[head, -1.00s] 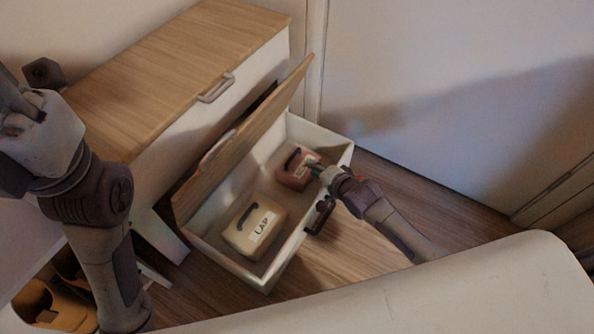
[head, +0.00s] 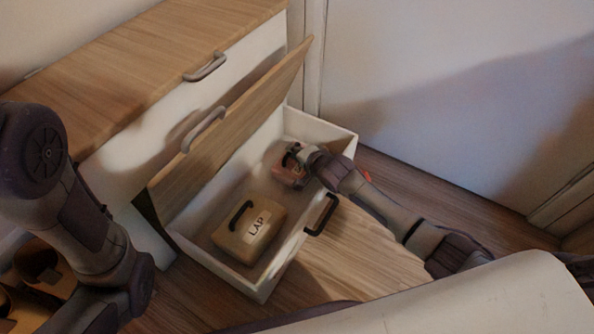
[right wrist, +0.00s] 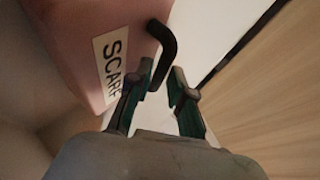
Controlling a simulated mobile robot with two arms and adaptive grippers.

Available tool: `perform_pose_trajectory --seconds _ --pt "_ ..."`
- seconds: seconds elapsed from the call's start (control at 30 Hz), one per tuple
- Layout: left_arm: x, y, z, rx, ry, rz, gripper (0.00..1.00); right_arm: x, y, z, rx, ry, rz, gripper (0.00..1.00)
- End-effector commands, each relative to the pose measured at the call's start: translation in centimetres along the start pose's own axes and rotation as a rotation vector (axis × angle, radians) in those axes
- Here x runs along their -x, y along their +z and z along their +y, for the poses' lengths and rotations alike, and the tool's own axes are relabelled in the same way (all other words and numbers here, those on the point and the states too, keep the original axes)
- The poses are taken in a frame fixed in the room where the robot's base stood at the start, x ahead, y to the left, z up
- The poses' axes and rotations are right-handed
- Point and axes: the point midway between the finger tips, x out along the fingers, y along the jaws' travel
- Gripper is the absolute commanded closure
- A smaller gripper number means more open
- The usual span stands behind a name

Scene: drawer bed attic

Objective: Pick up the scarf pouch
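The scarf pouch is a pinkish-red box-like pouch (head: 288,171) at the far end of the open drawer (head: 262,287). In the right wrist view the pouch (right wrist: 82,42) shows a white SCARF label and a black handle (right wrist: 166,52). My right gripper (head: 300,158) is at the pouch, partly covering it in the head view. In the right wrist view its two fingers (right wrist: 164,82) are apart, with the handle's lower end close to the left fingertip. I cannot tell whether they touch. My left arm is at the left; its gripper is out of frame.
A tan pouch labelled LAP (head: 248,228) with a dark handle lies in the near part of the drawer. The tilted wooden drawer front (head: 225,130) stands beside it. A wood-topped cabinet (head: 130,60) is behind. Yellowish containers (head: 40,275) sit at lower left.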

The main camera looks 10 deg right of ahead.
Motion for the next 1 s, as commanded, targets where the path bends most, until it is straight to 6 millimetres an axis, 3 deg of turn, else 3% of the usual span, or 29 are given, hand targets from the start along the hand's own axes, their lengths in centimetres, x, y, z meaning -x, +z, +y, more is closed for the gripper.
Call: perform_pose_trajectory --seconds 0.3,0.43,1.0 --pt "0.33 -0.10 0.07 0.000 0.000 0.000 0.75 -0.43 -0.02 -0.08 -0.001 0.000 0.000 0.79" --pt "0.33 -0.11 0.08 0.000 0.000 0.001 0.75 -0.42 -0.01 -0.07 -0.001 0.000 0.000 1.00" --pt "-0.06 0.01 0.01 0.000 0.001 0.001 0.75 -0.16 -0.11 -0.52 -0.001 -0.001 0.000 1.00"
